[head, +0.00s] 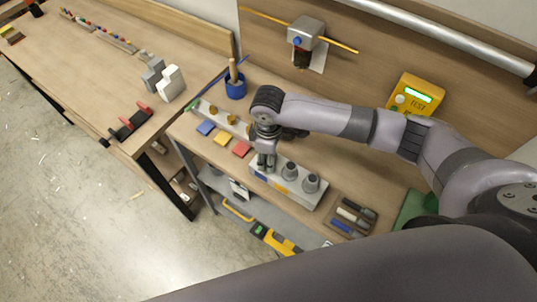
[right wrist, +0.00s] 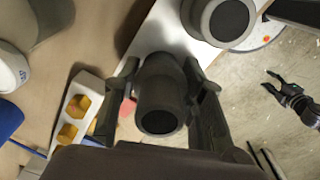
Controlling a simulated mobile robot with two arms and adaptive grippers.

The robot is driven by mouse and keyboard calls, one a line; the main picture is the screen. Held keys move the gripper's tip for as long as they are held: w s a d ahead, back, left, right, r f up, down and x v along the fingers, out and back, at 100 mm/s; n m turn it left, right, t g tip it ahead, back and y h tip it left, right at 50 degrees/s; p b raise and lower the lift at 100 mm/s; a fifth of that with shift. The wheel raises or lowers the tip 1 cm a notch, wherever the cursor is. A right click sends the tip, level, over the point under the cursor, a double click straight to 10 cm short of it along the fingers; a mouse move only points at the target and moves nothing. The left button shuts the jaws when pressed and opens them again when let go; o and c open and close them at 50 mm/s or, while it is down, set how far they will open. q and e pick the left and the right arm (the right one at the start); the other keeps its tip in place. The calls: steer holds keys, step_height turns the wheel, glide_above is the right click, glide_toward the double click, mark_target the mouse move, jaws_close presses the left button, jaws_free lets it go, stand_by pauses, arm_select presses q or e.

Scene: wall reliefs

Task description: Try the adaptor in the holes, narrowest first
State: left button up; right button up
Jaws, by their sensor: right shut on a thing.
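My right gripper (head: 266,160) is shut on a grey round adaptor (right wrist: 160,95), whose dark round end faces the right wrist camera. The gripper fingers (right wrist: 160,100) lie on both sides of it. In the head view it is over the left end of a pale block (head: 287,187); whether the adaptor touches the block is unclear. Two more grey stepped adaptors, one (head: 290,171) and another (head: 311,183), stand on that block. A pale strip with brass-coloured fittings (head: 230,119) lies left of the gripper, partly hidden by the arm. My left gripper (right wrist: 276,87) is open over the floor.
Blue (head: 205,128), yellow (head: 221,139) and red (head: 241,149) pads lie in front of the strip. A blue cup (head: 235,88) stands behind. A dark tray (head: 352,217) is to the right, a yellow tester (head: 416,94) at the back. Floor is left.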

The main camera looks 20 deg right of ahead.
steer(key=o, duration=1.2)
step_height(320, 180, up, 12)
